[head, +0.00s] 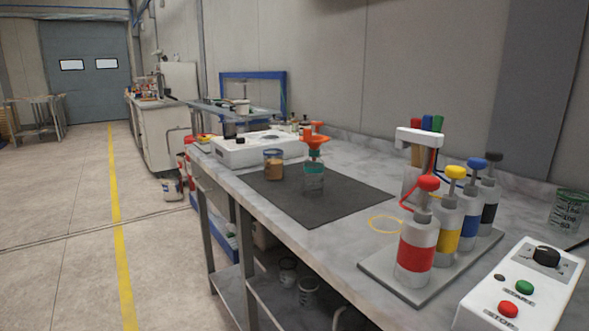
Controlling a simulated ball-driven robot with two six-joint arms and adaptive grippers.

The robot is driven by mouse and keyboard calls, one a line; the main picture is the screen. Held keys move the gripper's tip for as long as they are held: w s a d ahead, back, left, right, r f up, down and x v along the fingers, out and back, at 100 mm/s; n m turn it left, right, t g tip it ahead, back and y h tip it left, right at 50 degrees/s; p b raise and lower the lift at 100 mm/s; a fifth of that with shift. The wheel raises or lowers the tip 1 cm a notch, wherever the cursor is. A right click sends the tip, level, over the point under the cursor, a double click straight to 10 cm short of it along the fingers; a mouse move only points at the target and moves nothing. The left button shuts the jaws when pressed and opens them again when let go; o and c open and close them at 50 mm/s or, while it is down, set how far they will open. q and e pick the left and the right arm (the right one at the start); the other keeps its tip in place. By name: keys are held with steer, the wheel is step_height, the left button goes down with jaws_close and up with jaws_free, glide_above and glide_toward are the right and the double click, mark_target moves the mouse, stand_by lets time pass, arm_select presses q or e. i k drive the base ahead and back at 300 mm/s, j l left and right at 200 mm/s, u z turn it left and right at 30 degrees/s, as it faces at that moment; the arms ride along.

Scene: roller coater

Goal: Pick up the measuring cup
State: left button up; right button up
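A clear cup with green measuring marks (567,210), which looks like the measuring cup, stands on the grey worktop (520,208) at the far right, behind the control box. Its right side is close to the picture's edge. Neither of my grippers shows in the head view.
A tray (395,283) with several pump bottles stands left of the cup. A white control box (522,290) with knob and buttons is in front.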

mark_target(274, 158)
steer(key=i+j, duration=0.25)
steer(key=i+j+z, duration=0.1)
steer(key=j, duration=0.35)
steer(key=i+j+z, duration=0.1)
steer(key=i+j, duration=0.45)
steer(key=j, duration=0.25)
